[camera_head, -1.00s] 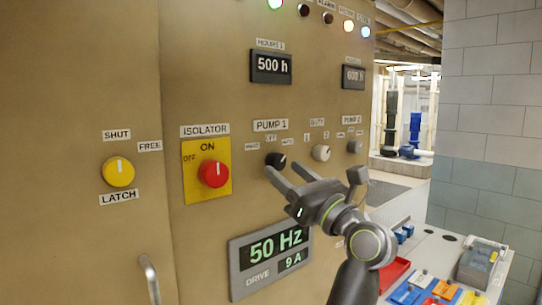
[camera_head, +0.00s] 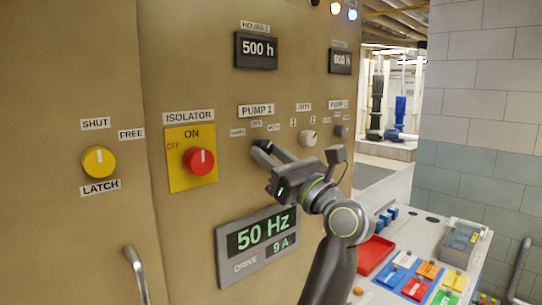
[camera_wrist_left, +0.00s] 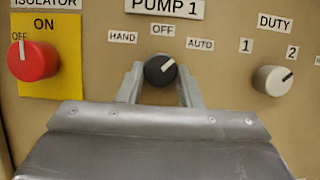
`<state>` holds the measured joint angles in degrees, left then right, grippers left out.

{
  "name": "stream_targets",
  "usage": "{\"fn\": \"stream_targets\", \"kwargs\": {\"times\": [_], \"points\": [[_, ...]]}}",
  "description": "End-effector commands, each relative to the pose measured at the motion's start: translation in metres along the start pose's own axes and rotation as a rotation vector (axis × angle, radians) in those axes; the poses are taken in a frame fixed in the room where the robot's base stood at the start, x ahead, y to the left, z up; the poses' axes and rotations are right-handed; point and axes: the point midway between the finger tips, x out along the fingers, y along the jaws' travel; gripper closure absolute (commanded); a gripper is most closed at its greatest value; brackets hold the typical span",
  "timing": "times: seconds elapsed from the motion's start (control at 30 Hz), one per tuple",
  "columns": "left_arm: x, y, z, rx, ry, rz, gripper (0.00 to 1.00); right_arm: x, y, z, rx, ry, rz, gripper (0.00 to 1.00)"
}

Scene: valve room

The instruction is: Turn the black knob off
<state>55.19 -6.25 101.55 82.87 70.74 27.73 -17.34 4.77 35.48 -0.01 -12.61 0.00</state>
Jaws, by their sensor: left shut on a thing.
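The black knob (camera_wrist_left: 158,72) sits under the PUMP 1 label, with HAND, OFF and AUTO labels around it. Its white mark points up and to the right, toward the AUTO side. My left gripper (camera_head: 262,150) is at the panel and shut on the black knob, one finger on each side of it in the left wrist view (camera_wrist_left: 160,82). In the head view the fingers largely hide the knob. My right gripper is not in view.
A red isolator knob (camera_head: 199,161) on a yellow plate is to the left. A white DUTY knob (camera_head: 308,138) is close on the right. The drive display (camera_head: 257,243) is below. A bench with a red tray (camera_head: 375,254) stands at lower right.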

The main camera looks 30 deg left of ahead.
Motion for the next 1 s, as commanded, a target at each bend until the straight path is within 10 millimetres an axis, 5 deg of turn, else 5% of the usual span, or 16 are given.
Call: {"fn": "stream_targets", "kwargs": {"times": [1.0], "points": [[0.001, -0.007, 0.001, -0.607, -0.001, 0.252, 0.91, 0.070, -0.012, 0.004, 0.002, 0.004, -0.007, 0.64]]}}
